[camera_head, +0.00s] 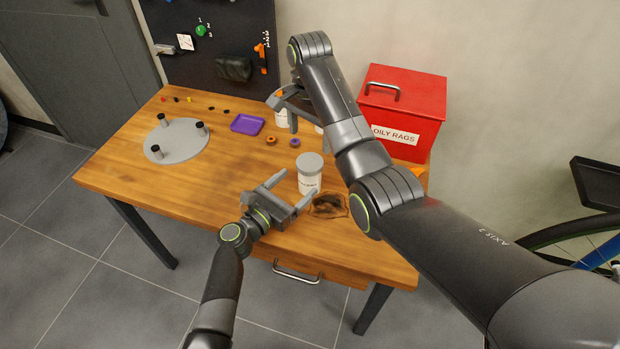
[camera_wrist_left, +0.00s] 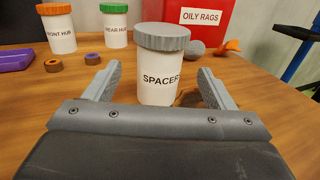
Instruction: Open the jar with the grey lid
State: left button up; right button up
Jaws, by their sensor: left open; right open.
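The white jar with the grey lid (camera_head: 310,172) stands upright near the front of the wooden table. In the left wrist view the jar (camera_wrist_left: 158,75) reads "SPACER" and its grey lid (camera_wrist_left: 162,37) is on. My left gripper (camera_head: 294,188) is open, low beside the jar, with its fingers pointing at it; in the left wrist view the jar appears between and beyond the two fingertips. My right gripper (camera_head: 283,112) is open further back over the table, above another white jar that it partly hides.
Behind stand an orange-lidded jar (camera_wrist_left: 59,30) and a green-lidded jar (camera_wrist_left: 115,25). A red oily rags bin (camera_head: 405,105) stands at the back right. A purple tray (camera_head: 247,124), small rings (camera_head: 271,141) and a grey round plate with posts (camera_head: 178,147) lie to the left.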

aim_at(310, 162)
pick_arm(q)
jog(key=x, duration=0.8)
jog(key=shift+w, duration=0.1)
grip_shut()
pick_arm(e)
jog(key=shift+f, duration=4)
jog(key=c, duration=1)
jog(key=n, duration=0.6)
jog(key=shift+n, duration=0.4)
jog(key=shift+c, duration=0.2)
